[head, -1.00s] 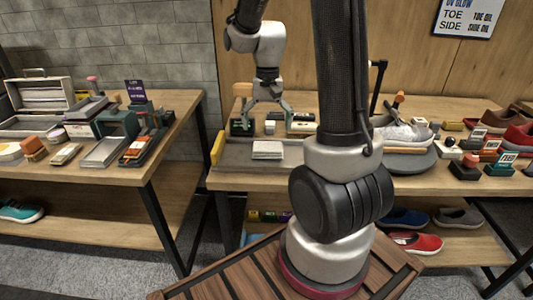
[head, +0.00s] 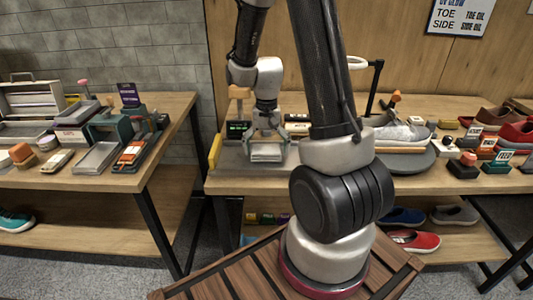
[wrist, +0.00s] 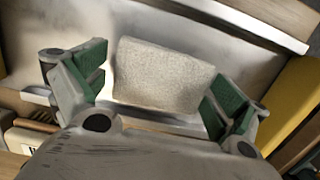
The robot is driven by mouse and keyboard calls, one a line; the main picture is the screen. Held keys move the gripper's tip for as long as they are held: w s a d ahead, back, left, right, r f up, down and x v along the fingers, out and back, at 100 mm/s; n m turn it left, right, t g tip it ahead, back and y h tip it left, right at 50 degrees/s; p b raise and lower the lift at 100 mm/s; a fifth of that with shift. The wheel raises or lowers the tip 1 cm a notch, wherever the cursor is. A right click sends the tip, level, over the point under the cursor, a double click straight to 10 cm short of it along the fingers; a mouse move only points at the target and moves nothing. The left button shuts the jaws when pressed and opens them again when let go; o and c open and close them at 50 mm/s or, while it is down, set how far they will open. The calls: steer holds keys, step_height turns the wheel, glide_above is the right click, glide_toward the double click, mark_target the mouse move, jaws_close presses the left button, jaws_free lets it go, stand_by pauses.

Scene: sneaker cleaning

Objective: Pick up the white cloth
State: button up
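The white cloth (wrist: 160,75) is a pale, textured folded block on a grey tray (wrist: 210,35). In the head view the cloth (head: 267,153) lies at the left end of the right-hand table. My gripper (wrist: 158,88) is open, with green-padded fingers on either side of the cloth. The left finger is close to the cloth's left edge and the right finger is near its lower right corner. In the head view my gripper (head: 266,146) is right over the cloth. I cannot tell whether either finger touches it.
A yellow block (head: 215,151) stands at the tray's left edge; it also shows in the wrist view (wrist: 292,105). A sneaker (head: 402,131) rests on a round grey stand to the right. Small boxes stand behind the tray. The left table (head: 110,183) holds more cleaning items.

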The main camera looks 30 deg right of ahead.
mark_target(267, 148)
steer(key=c, duration=0.5)
step_height(267, 148, up, 10)
steer(key=shift+f, duration=0.25)
steer(key=shift+r, duration=0.3)
steer(key=shift+o, duration=1.1)
steer(key=shift+c, duration=0.5)
steer(key=shift+s, duration=0.1)
